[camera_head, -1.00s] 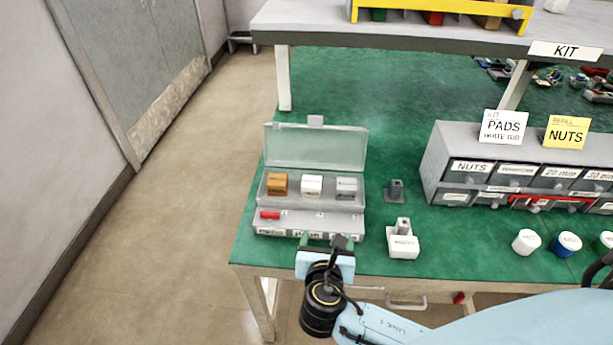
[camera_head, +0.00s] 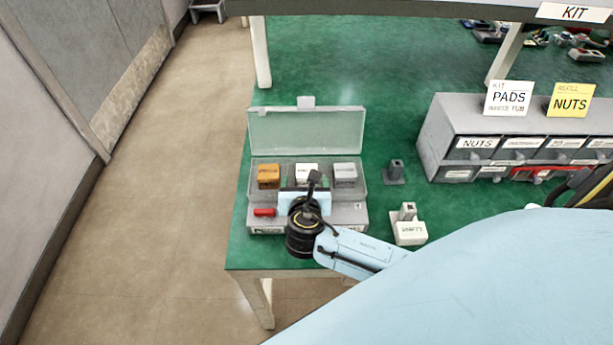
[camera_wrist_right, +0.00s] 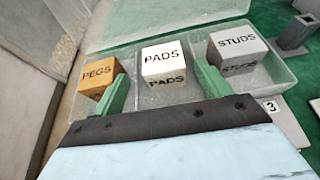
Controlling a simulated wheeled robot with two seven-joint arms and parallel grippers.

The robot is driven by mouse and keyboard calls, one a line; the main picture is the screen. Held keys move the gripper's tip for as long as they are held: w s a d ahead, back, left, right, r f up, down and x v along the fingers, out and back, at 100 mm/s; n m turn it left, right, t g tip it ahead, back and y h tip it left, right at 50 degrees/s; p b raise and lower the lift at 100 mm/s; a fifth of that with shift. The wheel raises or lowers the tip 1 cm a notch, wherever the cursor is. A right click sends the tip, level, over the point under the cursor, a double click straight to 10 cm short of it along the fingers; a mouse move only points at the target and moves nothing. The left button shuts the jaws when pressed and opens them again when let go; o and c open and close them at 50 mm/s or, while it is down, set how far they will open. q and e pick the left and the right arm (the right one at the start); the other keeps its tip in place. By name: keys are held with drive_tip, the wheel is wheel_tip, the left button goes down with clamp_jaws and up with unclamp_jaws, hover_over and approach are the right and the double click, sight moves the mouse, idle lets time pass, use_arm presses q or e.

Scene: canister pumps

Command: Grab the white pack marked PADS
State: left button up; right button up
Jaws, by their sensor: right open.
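The white pack marked PADS (camera_wrist_right: 163,62) sits in the open clear-lidded case, between the orange PEGS pack (camera_wrist_right: 98,76) and the grey STUDS pack (camera_wrist_right: 238,50). In the head view the white pack (camera_head: 306,173) shows partly behind my right gripper (camera_head: 305,183). In the wrist view my right gripper (camera_wrist_right: 160,90) is open and empty. Its two green fingers stand apart, one to each side of the white pack and nearer the camera. I cannot tell how far above the case floor the fingertips are. My left gripper is not in view.
The case (camera_head: 349,214) has its clear lid (camera_head: 306,132) raised behind the packs. Grey (camera_head: 395,172) and white (camera_head: 410,232) fixtures stand at right. A drawer unit (camera_head: 440,135) stands farther right on the green table.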

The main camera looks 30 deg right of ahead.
sight(307, 170)
drive_tip(key=x, duration=0.4)
drive_tip(key=shift+w+d+f+b, duration=0.1)
drive_tip(key=shift+d+f+b, duration=0.1)
drive_tip(key=shift+d+b, duration=0.2)
drive_tip(key=shift+w, duration=0.15)
drive_tip(key=shift+c, duration=0.2)
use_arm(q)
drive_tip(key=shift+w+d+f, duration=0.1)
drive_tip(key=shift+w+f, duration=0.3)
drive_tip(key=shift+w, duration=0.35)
use_arm(e)
drive_tip(key=c, duration=1)
drive_tip(key=shift+c, duration=0.2)
